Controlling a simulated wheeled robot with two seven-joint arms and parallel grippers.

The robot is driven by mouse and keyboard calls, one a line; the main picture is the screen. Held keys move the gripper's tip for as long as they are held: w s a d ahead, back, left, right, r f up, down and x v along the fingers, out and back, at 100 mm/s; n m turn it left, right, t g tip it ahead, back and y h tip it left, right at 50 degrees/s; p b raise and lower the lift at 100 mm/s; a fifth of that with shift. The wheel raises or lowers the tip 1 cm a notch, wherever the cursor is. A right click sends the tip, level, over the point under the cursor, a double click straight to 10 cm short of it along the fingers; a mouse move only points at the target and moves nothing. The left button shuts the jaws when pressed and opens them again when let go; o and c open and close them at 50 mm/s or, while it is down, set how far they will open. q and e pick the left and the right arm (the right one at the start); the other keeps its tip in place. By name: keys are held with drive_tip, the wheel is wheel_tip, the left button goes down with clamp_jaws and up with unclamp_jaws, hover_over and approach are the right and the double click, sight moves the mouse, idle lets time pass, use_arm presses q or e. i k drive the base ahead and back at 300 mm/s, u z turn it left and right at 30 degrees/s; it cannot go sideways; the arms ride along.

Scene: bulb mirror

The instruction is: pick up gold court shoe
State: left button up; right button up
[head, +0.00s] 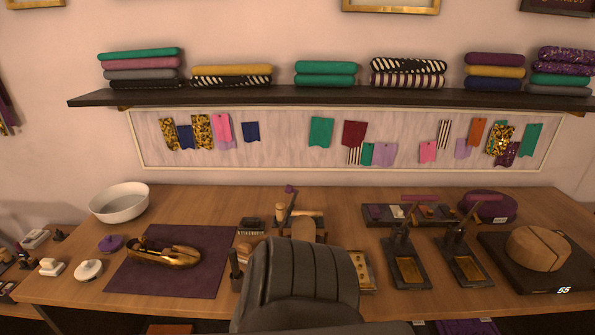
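The gold court shoe (163,253) lies on a dark purple mat (178,284) at the left of the wooden table. It is shiny, and nothing touches it but the mat. Whether it is one shoe or a pair is hard to tell at this size. Neither of my grippers shows in the head view.
A dark ribbed form like a chair back (304,285) rises at the front middle, hiding part of the wooden table (78,283). A white bowl (120,202), purple pad (110,244) and white round item (88,270) lie near the mat. Stands (405,263) are at right.

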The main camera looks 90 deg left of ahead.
sight(178, 257)
drive_tip(key=i, duration=1)
drive_tip(key=u, duration=3.4)
